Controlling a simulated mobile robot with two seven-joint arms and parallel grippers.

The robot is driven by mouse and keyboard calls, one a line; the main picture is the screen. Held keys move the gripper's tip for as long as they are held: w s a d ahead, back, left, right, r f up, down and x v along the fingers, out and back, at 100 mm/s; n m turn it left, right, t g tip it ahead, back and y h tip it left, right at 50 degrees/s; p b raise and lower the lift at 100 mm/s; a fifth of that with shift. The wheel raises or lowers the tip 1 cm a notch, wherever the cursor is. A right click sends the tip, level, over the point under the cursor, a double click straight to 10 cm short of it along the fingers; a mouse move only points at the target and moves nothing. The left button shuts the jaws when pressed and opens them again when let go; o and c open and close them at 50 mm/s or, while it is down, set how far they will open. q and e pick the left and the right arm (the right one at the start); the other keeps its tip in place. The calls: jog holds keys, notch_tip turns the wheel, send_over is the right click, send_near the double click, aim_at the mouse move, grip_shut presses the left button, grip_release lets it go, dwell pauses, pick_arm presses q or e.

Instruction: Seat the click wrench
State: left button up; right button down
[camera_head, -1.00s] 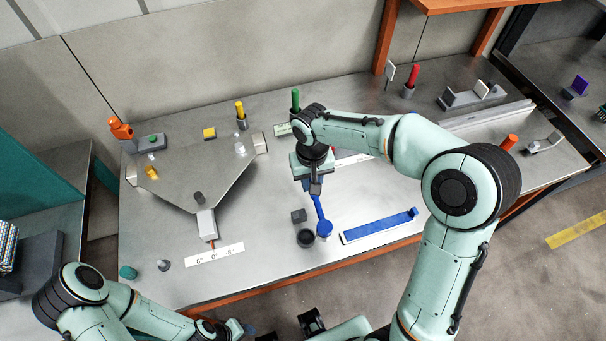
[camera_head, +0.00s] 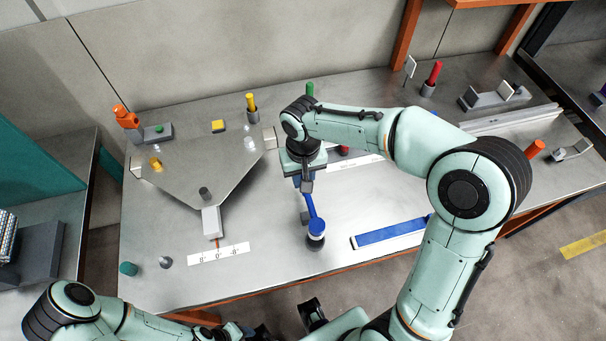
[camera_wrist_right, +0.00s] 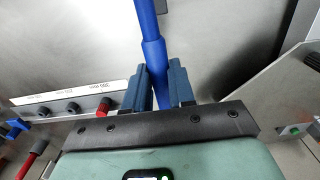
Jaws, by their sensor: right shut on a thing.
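The click wrench (camera_head: 315,222) is blue with a thin shaft and a round, thicker end. My right gripper (camera_head: 306,186) is shut on its shaft and holds it above the bench. In the right wrist view, the blue shaft (camera_wrist_right: 152,50) rises from between the two fingers (camera_wrist_right: 160,85). The round end hangs over a dark round holder (camera_head: 315,243), which it partly covers. I cannot tell whether they touch. My left gripper (camera_head: 237,330) is low at the bottom edge, away from the wrench, and its fingers are too small to read.
A grey angled plate (camera_head: 195,170) and a white scale strip (camera_head: 218,253) are to the left.

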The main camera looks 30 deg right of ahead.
notch_tip(320, 180, down, 3)
jog(key=shift+f+b, duration=0.15)
jog(key=shift+b, duration=0.95)
pick_arm(q)
jog(key=f, duration=0.1)
jog(key=s+f, duration=0.1)
jog(key=f, duration=0.1)
pick_arm(e)
jog(key=shift+f, duration=0.45)
pick_arm(q)
jog(key=shift+s+f+b, duration=0.2)
jog(key=shift+f+b, duration=0.35)
jog(key=shift+b, duration=0.1)
jog(key=shift+s+f+b, duration=0.15)
jog(key=shift+f+b, duration=0.35)
jog(key=shift+b, duration=0.1)
pick_arm(e)
jog(key=shift+f, duration=1.4)
jog(key=c, duration=0.9)
grip_release()
jog(key=shift+o, duration=0.2)
notch_tip(320, 180, up, 13)
jog(key=shift+r+p, duration=0.2)
jog(key=shift+p, duration=0.9)
pick_arm(q)
jog(key=shift+w+r, duration=0.15)
jog(key=shift+r, duration=0.4)
jog(key=shift+w+r, duration=0.15)
jog(key=shift+r, duration=0.4)
